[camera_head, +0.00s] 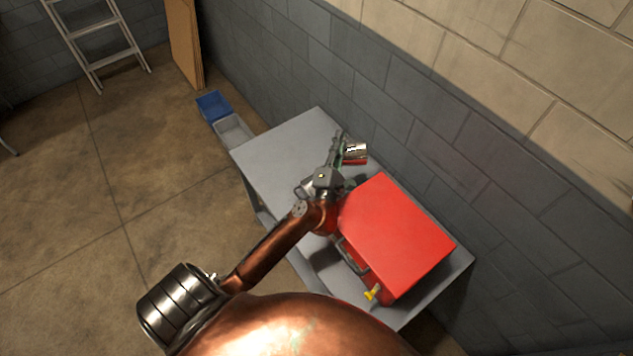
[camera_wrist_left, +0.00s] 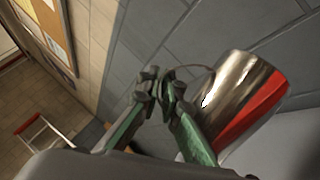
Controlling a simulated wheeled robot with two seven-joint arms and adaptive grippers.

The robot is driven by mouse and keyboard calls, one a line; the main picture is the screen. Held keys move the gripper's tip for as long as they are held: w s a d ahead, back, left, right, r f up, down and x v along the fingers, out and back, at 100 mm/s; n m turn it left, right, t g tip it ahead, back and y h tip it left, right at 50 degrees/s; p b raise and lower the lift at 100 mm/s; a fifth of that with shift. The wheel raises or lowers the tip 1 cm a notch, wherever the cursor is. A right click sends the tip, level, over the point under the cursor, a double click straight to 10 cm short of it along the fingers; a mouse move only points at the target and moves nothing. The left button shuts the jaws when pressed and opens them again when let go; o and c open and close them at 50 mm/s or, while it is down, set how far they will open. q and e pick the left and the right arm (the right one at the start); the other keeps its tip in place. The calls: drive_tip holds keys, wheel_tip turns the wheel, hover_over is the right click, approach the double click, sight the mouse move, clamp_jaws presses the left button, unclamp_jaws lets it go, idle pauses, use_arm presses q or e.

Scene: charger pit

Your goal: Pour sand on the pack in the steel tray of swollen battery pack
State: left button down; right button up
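My left gripper (camera_head: 337,150) is above the back part of a grey table, beside the red box. In the left wrist view its green fingers (camera_wrist_left: 162,88) are closed together on the thin handle of a shiny metal cup (camera_wrist_left: 232,88). The cup is tilted, with a red patch on its side. It also shows in the head view (camera_head: 355,151), just right of the fingers. Its inside is hidden, so I cannot tell whether it holds sand. I cannot make out a steel tray or a battery pack. My right gripper is out of view.
A red box (camera_head: 397,235) with a dark handle and a yellow part (camera_head: 372,292) stands on the grey table (camera_head: 285,142), close to the block wall. Blue (camera_head: 213,106) and grey (camera_head: 233,130) bins stand beyond the table's far end. A ladder (camera_head: 98,42) stands far left.

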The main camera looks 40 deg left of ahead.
sight(353, 145)
use_arm(q)
drive_tip(key=shift+s+a+r+n+y+b, duration=0.3)
drive_tip(key=shift+s+a+n, duration=0.2)
drive_tip(key=shift+n, duration=0.3)
drive_tip(key=shift+s+a+r+n+y+b, duration=0.2)
drive_tip(key=shift+s+a+r+n+y, duration=0.25)
drive_tip(key=shift+n, duration=0.35)
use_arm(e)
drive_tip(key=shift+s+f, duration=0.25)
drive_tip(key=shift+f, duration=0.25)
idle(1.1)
use_arm(q)
drive_tip(key=shift+s+a+f+n+b, duration=0.3)
drive_tip(key=shift+a+n+b, duration=0.05)
drive_tip(key=shift+n+b, duration=0.15)
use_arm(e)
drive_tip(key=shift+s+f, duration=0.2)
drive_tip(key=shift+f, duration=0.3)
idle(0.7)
